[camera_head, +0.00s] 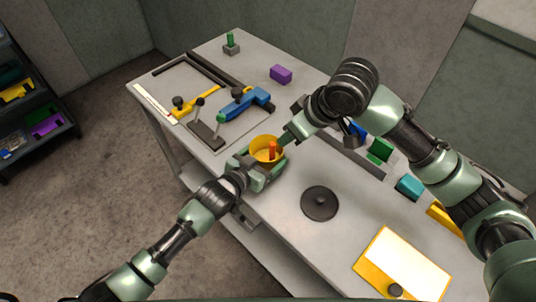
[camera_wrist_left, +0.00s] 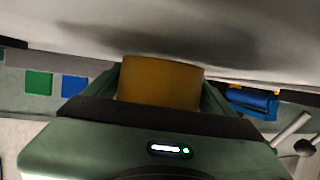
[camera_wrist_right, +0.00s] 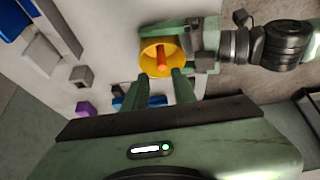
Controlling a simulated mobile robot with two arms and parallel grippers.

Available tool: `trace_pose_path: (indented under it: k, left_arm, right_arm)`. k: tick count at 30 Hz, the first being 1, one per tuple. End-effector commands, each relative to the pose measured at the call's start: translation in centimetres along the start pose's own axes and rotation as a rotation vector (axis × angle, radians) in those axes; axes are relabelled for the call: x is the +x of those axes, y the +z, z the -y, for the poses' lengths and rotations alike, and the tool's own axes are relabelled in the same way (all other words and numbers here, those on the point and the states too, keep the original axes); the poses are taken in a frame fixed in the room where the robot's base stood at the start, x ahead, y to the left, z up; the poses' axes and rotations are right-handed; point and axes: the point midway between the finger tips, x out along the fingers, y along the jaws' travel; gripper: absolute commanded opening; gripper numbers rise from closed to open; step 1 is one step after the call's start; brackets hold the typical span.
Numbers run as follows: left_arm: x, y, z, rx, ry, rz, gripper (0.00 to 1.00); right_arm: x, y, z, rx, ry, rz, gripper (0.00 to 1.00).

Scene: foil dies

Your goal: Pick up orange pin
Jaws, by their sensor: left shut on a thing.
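The orange pin (camera_head: 272,149) stands inside a round yellow cup (camera_head: 258,144). The right wrist view shows the pin (camera_wrist_right: 161,59) in the open mouth of the cup (camera_wrist_right: 147,60). My left gripper (camera_head: 262,165) is shut on the cup, with one finger on each side of its wall in the left wrist view (camera_wrist_left: 160,85). The cup hides the pin in that view. My right gripper (camera_head: 287,138) is close to the cup's rim. Its fingers (camera_wrist_right: 160,76) are apart, with nothing between them, and the pin lies beyond their tips.
A blue clamp-like tool (camera_head: 250,103) and a dark frame (camera_head: 190,72) lie on the table behind the cup. A dark round disc (camera_head: 320,203) lies to the right. A yellow-edged panel (camera_head: 405,266) is at the front right. A purple block (camera_head: 281,74) sits farther back.

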Motion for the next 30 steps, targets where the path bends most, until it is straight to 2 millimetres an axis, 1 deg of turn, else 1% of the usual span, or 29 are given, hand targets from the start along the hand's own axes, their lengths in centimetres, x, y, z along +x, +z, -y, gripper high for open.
trace_pose_path:
  k: [3, 6, 11, 14, 18, 21, 26, 30]
  left_arm:
    - [0.0, 0.0, 0.0, 0.000, 0.000, 0.000, 0.44]
    - [0.0, 0.0, 0.0, 0.000, 0.000, 0.000, 0.44]
    - [0.0, 0.0, 0.0, 0.000, 0.000, 0.000, 0.44]
    - [0.0, 0.0, 0.0, 0.000, 0.000, 0.000, 0.44]
    - [0.0, 0.0, 0.0, 0.000, 0.000, 0.000, 0.44]
    - [0.0, 0.0, 0.0, 0.000, 0.000, 0.000, 0.44]
    - [0.0, 0.0, 0.0, 0.000, 0.000, 0.000, 0.44]
    - [0.0, 0.0, 0.0, 0.000, 0.000, 0.000, 0.44]
  right_arm:
    - [0.5, -0.9, -0.4, -0.067, -0.030, 0.031, 0.27]
    - [0.9, -1.4, -0.7, -0.135, -0.064, 0.062, 0.27]
    - [1.7, -1.6, -0.7, -0.203, -0.108, 0.092, 0.27]
    - [3.2, -1.4, -0.6, -0.213, -0.114, 0.097, 0.27]
    - [5.7, -1.1, -0.3, -0.214, -0.113, 0.097, 0.27]
    - [7.1, -1.0, -0.2, -0.212, -0.111, 0.096, 0.27]
    - [8.2, -0.9, -0.1, -0.214, -0.111, 0.095, 0.27]
    - [9.8, -0.6, 0.2, -0.213, -0.111, 0.097, 0.27]
